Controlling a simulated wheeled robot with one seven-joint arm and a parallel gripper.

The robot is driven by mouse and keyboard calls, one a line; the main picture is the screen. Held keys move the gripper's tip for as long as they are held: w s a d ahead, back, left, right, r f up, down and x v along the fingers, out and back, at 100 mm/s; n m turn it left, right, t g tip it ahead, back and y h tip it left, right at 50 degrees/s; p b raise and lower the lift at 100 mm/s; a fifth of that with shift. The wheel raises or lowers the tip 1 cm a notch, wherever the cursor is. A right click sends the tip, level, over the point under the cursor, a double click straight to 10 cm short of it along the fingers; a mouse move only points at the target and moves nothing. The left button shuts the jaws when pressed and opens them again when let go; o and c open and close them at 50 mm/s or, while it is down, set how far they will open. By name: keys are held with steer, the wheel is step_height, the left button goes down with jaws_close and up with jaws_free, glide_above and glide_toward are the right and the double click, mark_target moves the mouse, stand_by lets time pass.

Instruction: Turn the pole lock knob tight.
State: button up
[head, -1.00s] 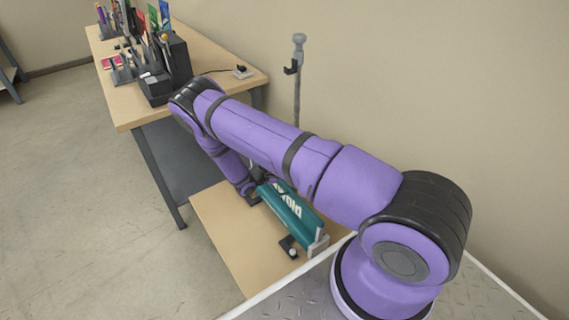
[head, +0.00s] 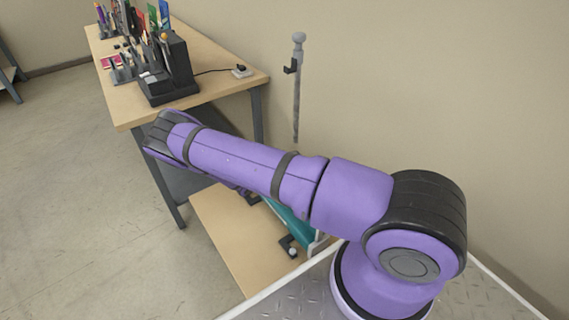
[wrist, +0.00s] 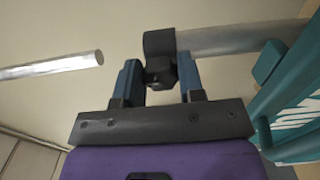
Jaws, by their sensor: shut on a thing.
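In the wrist view, my gripper (wrist: 161,80) has its two blue fingers on either side of a small dark knob (wrist: 160,74), shut on it. The knob sits on a dark collar (wrist: 159,44) at the end of a grey pole (wrist: 225,40) that runs to the right. In the head view my arm hides the gripper and the knob. An upright grey pole section (head: 297,105) with a dark hook-like bracket (head: 290,67) shows above my arm.
A teal banner case (wrist: 290,95) is close on the right in the wrist view. A pale rod (wrist: 50,67) ends left of the fingers. In the head view, a low wooden platform (head: 235,245) stands beside a desk (head: 125,105) carrying dark holders (head: 170,70).

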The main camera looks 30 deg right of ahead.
stand_by(0.4)
steer(key=o, duration=0.9)
steer(key=shift+a, duration=0.1)
steer(key=a, duration=1)
steer(key=shift+s+a, duration=0.15)
steer(key=shift+a, duration=0.2)
